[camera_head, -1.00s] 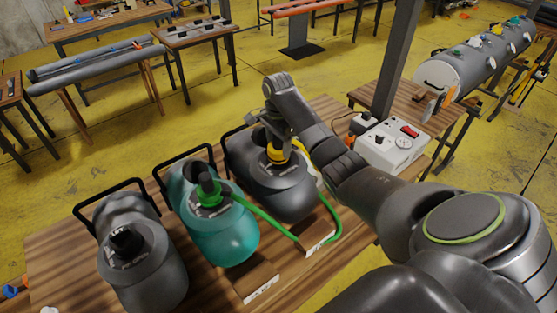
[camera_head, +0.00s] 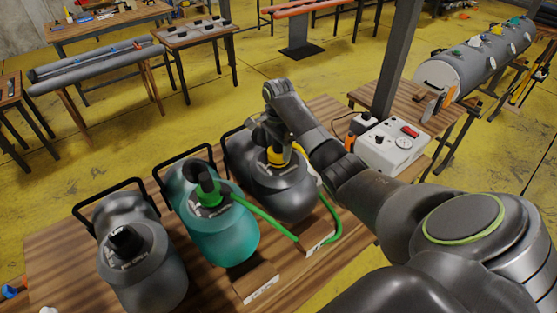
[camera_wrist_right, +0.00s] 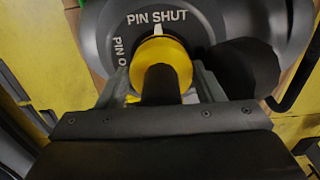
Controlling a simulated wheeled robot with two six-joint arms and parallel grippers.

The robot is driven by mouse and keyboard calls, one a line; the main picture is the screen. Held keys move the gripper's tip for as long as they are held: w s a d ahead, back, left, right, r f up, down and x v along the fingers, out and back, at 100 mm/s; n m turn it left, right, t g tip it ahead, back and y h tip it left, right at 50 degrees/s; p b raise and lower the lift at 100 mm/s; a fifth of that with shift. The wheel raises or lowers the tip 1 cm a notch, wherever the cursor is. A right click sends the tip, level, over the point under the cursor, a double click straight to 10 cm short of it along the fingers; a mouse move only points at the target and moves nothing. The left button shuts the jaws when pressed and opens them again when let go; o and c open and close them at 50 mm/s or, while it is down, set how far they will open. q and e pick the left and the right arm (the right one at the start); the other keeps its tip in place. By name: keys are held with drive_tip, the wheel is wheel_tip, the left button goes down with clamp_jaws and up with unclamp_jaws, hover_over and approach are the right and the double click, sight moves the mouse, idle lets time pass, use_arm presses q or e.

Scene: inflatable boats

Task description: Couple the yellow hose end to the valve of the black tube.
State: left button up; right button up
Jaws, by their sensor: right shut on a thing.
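The black tube (camera_head: 288,197) is the rightmost of three rounded tubes on the wooden table. The yellow hose end (camera_head: 276,156) is upright at its valve; it also shows in the wrist view (camera_wrist_right: 160,50). My right gripper (camera_wrist_right: 160,85) has its fingers on either side of the yellow hose end and is shut on it. The hose end is over the middle of the grey valve ring (camera_wrist_right: 205,22), which reads "PIN SHUT" at the top and "PIN O…" at the left. The hose end hides the valve's inside, so how it is seated cannot be told. My left gripper is not in view.
A teal tube (camera_head: 227,238) with a green hose end (camera_head: 208,188) and a grey tube (camera_head: 140,265) stand to the left. A green hose (camera_head: 268,223) loops across the front.

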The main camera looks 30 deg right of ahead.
drive_tip(key=shift+m, duration=0.5)
drive_tip(key=m, duration=0.3)
drive_tip(key=shift+m, duration=2.1)
drive_tip(key=m, duration=0.4)
